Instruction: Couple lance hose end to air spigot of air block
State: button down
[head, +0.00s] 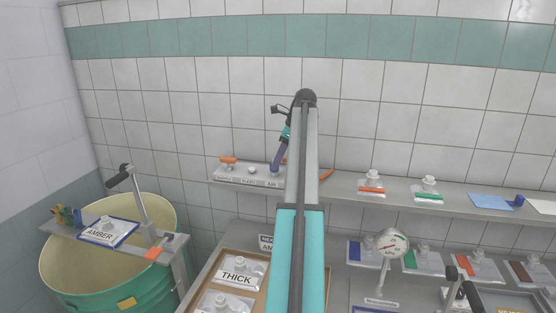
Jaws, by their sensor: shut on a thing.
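The air block (233,178) is a pale block on the wall shelf, with an orange part on its left, a white knob in the middle and labels along its front. The rightmost label seems to read AIR. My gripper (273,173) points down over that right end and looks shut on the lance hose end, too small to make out. An orange hose (326,174) shows to the right of my arm, which covers part of it. The air spigot is hidden at my fingertips, so I cannot tell whether hose end and spigot touch.
The shelf (335,191) also carries white-capped fittings with orange (372,184) and green (429,190) tags and a blue sheet (491,202). The tiled wall is close behind.

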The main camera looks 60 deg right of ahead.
jog(key=shift+f, duration=0.1)
jog(key=c, duration=1.3)
grip_release()
